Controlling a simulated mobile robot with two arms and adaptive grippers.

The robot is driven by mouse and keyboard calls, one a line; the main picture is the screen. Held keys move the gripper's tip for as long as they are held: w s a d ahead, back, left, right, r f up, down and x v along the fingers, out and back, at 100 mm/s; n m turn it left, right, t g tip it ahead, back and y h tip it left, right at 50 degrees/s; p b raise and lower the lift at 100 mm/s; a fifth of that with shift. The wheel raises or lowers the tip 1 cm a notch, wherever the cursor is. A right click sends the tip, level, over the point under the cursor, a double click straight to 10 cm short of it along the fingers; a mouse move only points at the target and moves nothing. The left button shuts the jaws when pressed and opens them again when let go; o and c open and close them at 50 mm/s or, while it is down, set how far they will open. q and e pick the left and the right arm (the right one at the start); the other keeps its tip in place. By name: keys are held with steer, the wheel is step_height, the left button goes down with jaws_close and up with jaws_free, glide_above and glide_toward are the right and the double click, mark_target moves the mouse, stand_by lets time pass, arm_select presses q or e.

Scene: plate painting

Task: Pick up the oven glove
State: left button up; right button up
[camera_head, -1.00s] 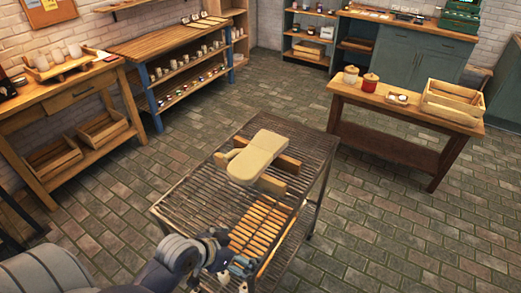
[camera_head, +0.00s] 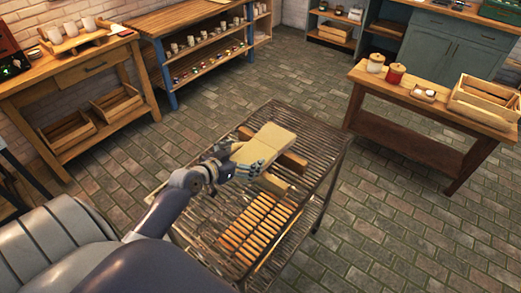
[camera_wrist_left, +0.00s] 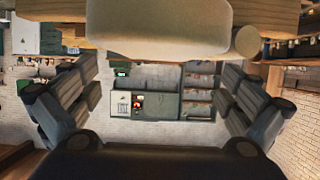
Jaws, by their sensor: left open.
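The oven glove (camera_head: 272,142) is beige and lies on wooden blocks on top of a slatted metal rack cart (camera_head: 318,140). My left gripper (camera_head: 238,165) is at the glove's near left end in the head view and covers part of it. In the left wrist view the glove (camera_wrist_left: 160,25) fills the top middle, above the gap between the spread fingers of my left gripper (camera_wrist_left: 160,85). The gripper is open, and the glove does not appear clamped. Whether a finger touches it, I cannot tell. My right gripper is not in view.
A wooden table (camera_head: 420,105) with jars and a crate stands to the right. Shelves and a workbench (camera_head: 75,75) line the left. Brick floor surrounds the cart.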

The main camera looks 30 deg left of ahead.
mark_target(259, 150)
arm_select(q)
steer(key=shift+w+d+f, duration=0.1)
steer(key=shift+w+f, duration=0.1)
steer(key=shift+w, duration=0.4)
steer(key=shift+w+f, duration=0.2)
steer(key=shift+w, duration=0.05)
steer(key=shift+w+f, duration=0.1)
steer(key=shift+w, duration=0.2)
steer(key=p+x, duration=0.1)
steer(key=x, duration=0.2)
steer(key=shift+w+d+f+p, duration=0.2)
steer(key=shift+p, duration=0.1)
steer(key=shift+w+f, duration=0.35)
steer(key=shift+w, duration=0.1)
steer(key=shift+s+r, duration=0.1)
steer(key=shift+c, duration=0.8)
steer(key=c, duration=0.7)
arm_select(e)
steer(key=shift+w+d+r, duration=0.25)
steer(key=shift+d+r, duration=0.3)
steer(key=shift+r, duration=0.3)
